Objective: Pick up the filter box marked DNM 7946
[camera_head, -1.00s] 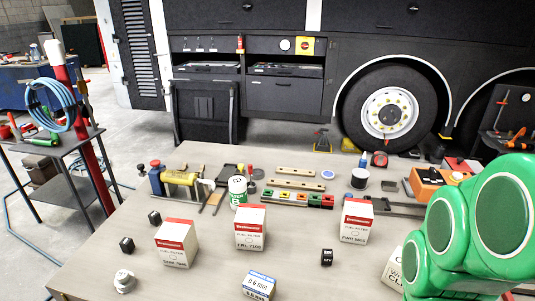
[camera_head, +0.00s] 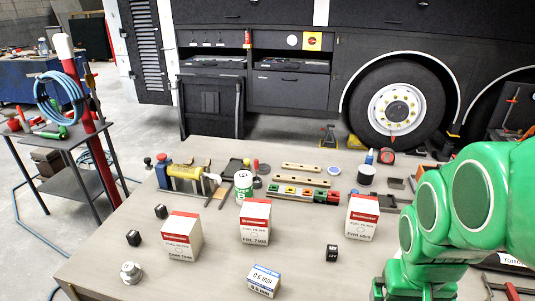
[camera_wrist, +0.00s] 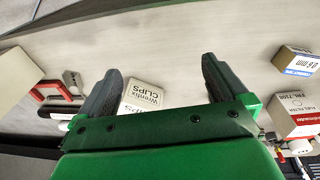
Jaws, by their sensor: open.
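Three white filter boxes with red tops stand on the table. The left one (camera_head: 181,238) seems to read DNM 7946, but its print is small. The middle one (camera_head: 255,222) reads FRL, and the right one (camera_head: 361,218) seems to read FWH. My gripper (camera_wrist: 160,66) is open and empty in the wrist view, above the table, with a Wrenfix clips box (camera_wrist: 143,96) showing between its fingers. The FRL box (camera_wrist: 297,114) shows at the right there. The left filter box is not in the wrist view. My green arm fills the right of the head view, well right of that box.
A blue-and-white 0.6 mm box (camera_head: 263,281) lies at the front. Tools and a fuse-like strip (camera_head: 303,194) line the back.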

